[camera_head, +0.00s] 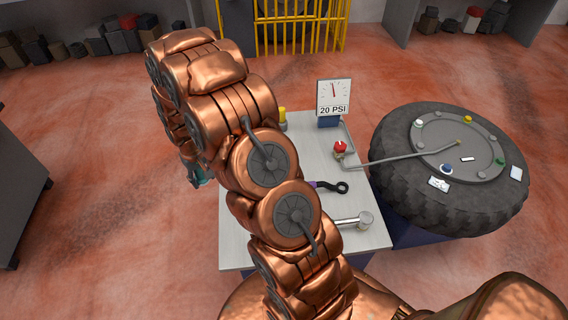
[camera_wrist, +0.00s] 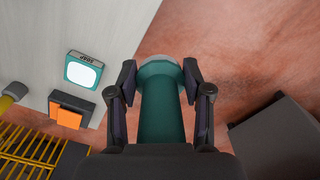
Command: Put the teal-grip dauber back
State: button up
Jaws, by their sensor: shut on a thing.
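In the wrist view my gripper (camera_wrist: 160,85) is shut on the teal-grip dauber (camera_wrist: 160,108), with a finger on each side of the teal grip. The dauber's pale round end (camera_wrist: 160,65) shows at the far end. In that view it appears over the red floor, beside the table edge. A square teal-rimmed pad labelled SOAP (camera_wrist: 83,73) lies on the table to the left, apart from the dauber. In the head view a bit of teal (camera_head: 202,178) shows under my arm at the table's left side; my arm hides most of the gripper.
A big tyre (camera_head: 395,180) is at right. An orange block (camera_wrist: 69,117) sits near SOAP.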

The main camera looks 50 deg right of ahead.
jog(key=s+d+f+m+b, duration=0.1)
jog(key=s+d+f+b, duration=0.1)
jog(key=d, duration=1)
jog(key=s+d+f+m+b, duration=0.2)
jog(key=d+f+b, duration=0.3)
jog(key=d, duration=0.7)
jog(key=s+d+f+m+b, duration=0.2)
jog(key=d+b, duration=0.4)
jog(key=d, duration=0.6)
jog(key=shift+s+d+f, duration=0.15)
jog(key=shift+s+f, duration=0.3)
jog(key=shift+s, duration=0.2)
jog(key=shift+s+d+f, duration=0.1)
jog(key=shift+s+f, duration=0.35)
jog(key=shift+s, duration=0.15)
jog(key=shift+m, duration=0.8)
jog(key=s+d+b, duration=0.1)
jog(key=s+d, duration=0.1)
jog(key=s+d+f+b, duration=0.1)
jog(key=s+d, duration=0.1)
jog(key=d, duration=0.1)
jog(key=s+d+b, duration=0.1)
jog(key=s+d, duration=0.2)
jog(key=shift+f+b, duration=0.3)
jog(key=shift+f, duration=0.05)
jog(key=shift+w, duration=0.1)
jog(key=shift+w, duration=0.1)
